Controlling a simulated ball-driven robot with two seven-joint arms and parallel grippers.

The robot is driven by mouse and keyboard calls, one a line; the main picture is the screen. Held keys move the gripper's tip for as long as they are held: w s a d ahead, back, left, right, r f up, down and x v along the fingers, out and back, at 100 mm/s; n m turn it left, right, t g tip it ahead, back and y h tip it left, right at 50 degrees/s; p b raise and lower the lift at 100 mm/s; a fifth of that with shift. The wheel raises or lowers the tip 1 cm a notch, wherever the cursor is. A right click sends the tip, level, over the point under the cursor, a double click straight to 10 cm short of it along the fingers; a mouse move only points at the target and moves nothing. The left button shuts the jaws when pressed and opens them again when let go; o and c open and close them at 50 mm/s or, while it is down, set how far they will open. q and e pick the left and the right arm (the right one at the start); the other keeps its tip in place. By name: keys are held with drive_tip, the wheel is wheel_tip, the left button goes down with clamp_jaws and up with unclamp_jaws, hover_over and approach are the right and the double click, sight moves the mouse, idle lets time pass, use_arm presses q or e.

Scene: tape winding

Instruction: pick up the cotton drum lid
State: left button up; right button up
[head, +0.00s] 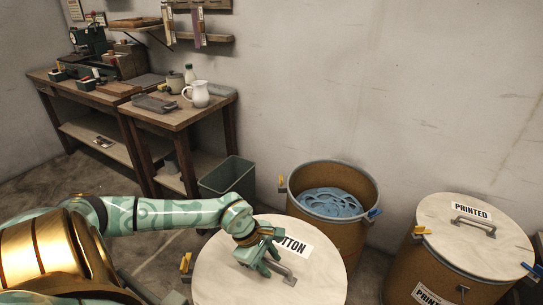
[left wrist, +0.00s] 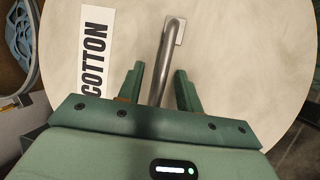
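The cotton drum lid (head: 314,277) is a round, pale disc in the lower middle of the head view, with a label reading COTTON (left wrist: 95,52) and a grey metal handle (head: 281,270). The lid fills most of the left wrist view (left wrist: 230,60). My left gripper (left wrist: 158,82) is at the handle, with its two green fingers open, one on each side of the bar (left wrist: 162,65). Gaps show between the fingers and the bar. In the head view my left gripper (head: 262,263) hides part of the label. My right gripper is not in view.
An open drum (head: 337,224) with blue material inside stands behind the lid. A lidded drum labelled PRINTED (head: 474,250) stands to the right. A grey-green bin (head: 228,179) and a wooden workbench (head: 178,117) with a white jug (head: 197,94) are behind my left arm.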

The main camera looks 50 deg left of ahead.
use_arm(q)
drive_tip(key=shift+r, duration=0.1)
clamp_jaws()
idle(1.2)
